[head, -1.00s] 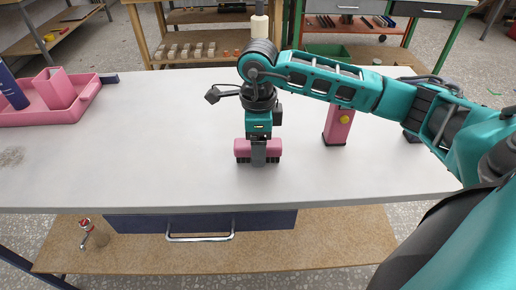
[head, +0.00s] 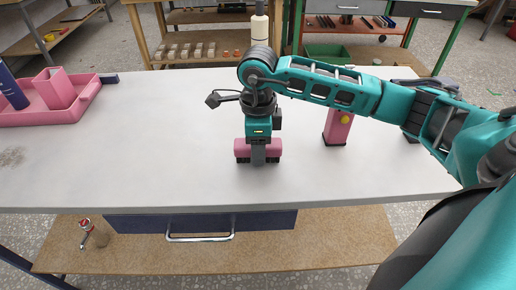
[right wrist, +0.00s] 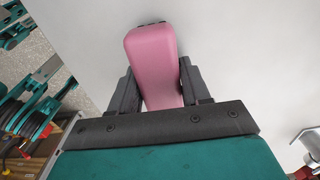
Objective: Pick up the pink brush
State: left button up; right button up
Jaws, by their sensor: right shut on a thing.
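The pink brush (head: 243,149) is at the front middle of the white table in the head view, with dark bristles along its lower edge. My right gripper (head: 258,158) points down over it and is shut on it. In the right wrist view the pink body of the brush (right wrist: 152,60) lies between the two dark fingers (right wrist: 160,92). I cannot tell whether the bristles touch the table. My left gripper is not in view.
A pink tray (head: 88,98) with a pink cup (head: 55,88) and a dark blue bottle (head: 12,88) is at the left. A dark speckled patch (head: 12,157) marks the table's left.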

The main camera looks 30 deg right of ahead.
notch_tip(320, 180, up, 20)
jog(key=p, duration=0.2)
jog(key=shift+p, duration=0.35)
jog(key=o, duration=0.6)
jog(key=c, duration=0.4)
jog(key=shift+c, duration=0.3)
